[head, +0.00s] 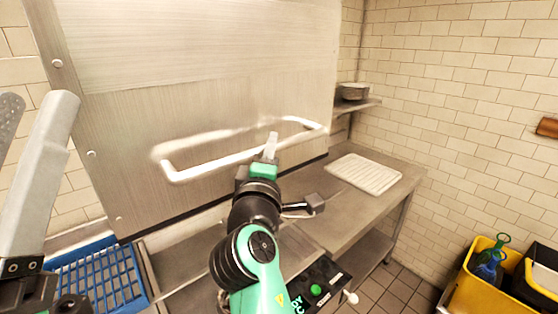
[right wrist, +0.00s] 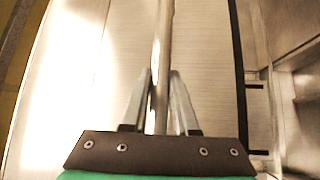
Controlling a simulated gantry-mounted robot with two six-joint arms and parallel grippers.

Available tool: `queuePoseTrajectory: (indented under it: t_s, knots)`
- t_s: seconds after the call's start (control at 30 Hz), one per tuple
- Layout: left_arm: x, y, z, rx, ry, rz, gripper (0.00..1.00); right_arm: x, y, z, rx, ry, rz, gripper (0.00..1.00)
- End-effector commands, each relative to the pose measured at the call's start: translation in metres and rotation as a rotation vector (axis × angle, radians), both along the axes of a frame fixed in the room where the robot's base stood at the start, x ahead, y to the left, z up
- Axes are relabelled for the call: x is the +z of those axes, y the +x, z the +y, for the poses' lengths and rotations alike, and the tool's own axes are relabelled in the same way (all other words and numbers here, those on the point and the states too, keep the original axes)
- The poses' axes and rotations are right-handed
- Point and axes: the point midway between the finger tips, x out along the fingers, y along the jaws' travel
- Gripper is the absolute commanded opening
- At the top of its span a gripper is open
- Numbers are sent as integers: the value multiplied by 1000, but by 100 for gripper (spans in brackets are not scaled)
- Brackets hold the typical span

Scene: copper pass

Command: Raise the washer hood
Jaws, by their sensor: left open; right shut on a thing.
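The washer hood (head: 200,85) is a large brushed-steel box filling the upper left of the head view. Its dark lower edge runs just above the steel counter; I cannot tell how large any gap is. A white bar handle (head: 210,168) crosses its front. My right gripper (head: 271,143) is shut on the handle, right of its middle. In the right wrist view the bar (right wrist: 161,65) passes between the two fingers (right wrist: 160,85). My left gripper (head: 38,105) is open and empty at the left edge, close to the camera and apart from the handle.
A blue rack (head: 98,278) sits on the counter at lower left. A white tray (head: 363,174) lies on the right-hand counter (head: 335,215). A wall shelf holds stacked metal dishes (head: 353,91). A yellow bin (head: 470,285) stands at lower right. A control box with a green button (head: 316,290) is at front.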

Motion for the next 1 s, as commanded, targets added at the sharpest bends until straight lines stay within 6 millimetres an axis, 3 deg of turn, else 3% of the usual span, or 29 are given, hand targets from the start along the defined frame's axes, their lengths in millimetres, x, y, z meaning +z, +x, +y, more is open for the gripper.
queuePoseTrajectory:
  t_s: [0.47, 0.5, 0.63, 1.0]
  knots:
    - [4, 0, 0, 0, 0, 0, 50, 4, 1, 0, 2, -1, 4, 0]
    - [4, 0, 0, 0, 0, 0, 50, 4, 1, 0, 2, -1, 4, 35]
    - [4, 0, 0, 0, 0, 0, 50, 4, 1, 0, 1, -1, 4, 57]
    - [3, 0, 0, 0, 0, 0, 50, 3, -2, 6, 10, 0, 4, 57]
